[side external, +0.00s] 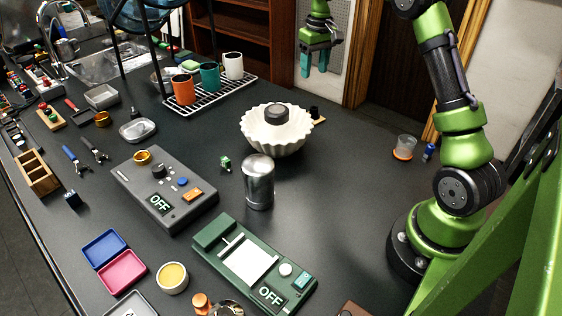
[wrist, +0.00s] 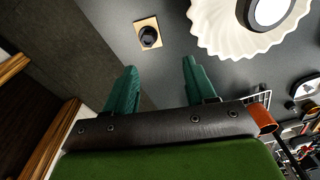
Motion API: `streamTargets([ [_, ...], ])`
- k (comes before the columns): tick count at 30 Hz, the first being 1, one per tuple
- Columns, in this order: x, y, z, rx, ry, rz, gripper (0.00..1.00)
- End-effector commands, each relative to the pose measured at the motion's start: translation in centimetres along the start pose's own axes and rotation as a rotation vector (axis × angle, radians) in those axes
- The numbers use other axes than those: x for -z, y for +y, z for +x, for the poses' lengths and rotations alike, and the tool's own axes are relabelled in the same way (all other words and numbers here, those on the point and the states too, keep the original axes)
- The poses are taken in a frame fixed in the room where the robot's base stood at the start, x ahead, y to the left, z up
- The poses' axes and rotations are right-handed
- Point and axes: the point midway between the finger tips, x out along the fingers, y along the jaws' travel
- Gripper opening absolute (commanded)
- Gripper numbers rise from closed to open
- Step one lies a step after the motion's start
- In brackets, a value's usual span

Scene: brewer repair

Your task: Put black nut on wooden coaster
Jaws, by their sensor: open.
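A small square wooden coaster (side external: 321,121) lies on the dark counter behind and right of the white fluted bowl, which partly hides it. A small black piece, seemingly the black nut (side external: 314,112), sits on it. In the wrist view the black nut (wrist: 149,37) rests near the middle of the wooden coaster (wrist: 141,24). My gripper (side external: 320,70) has teal fingers and is raised well above the counter, apart from the nut. In the wrist view the fingers of my gripper (wrist: 160,68) are spread with nothing between them.
The white fluted bowl (side external: 277,140) with a dark-topped part in it stands close to the coaster. A metal canister (side external: 258,182) stands in front. A rack (side external: 208,98) of cups is at the back left. The counter right of the coaster is mostly clear.

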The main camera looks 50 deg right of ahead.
Motion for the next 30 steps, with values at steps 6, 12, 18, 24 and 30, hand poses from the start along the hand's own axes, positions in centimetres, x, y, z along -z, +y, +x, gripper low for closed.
streamTargets([
  [6, -5.8, -7.9, -7.3, 0.060, 0.161, 0.008, 0.55],
  [12, -13.8, -13.7, -10.9, 0.146, 0.301, 0.028, 0.55],
  [18, -22.1, -17.2, -11.0, 0.250, 0.417, 0.055, 0.55],
  [24, -27.0, -18.5, -9.5, 0.325, 0.480, 0.078, 0.55],
  [30, -28.2, -18.7, -8.8, 0.346, 0.494, 0.089, 0.55],
])
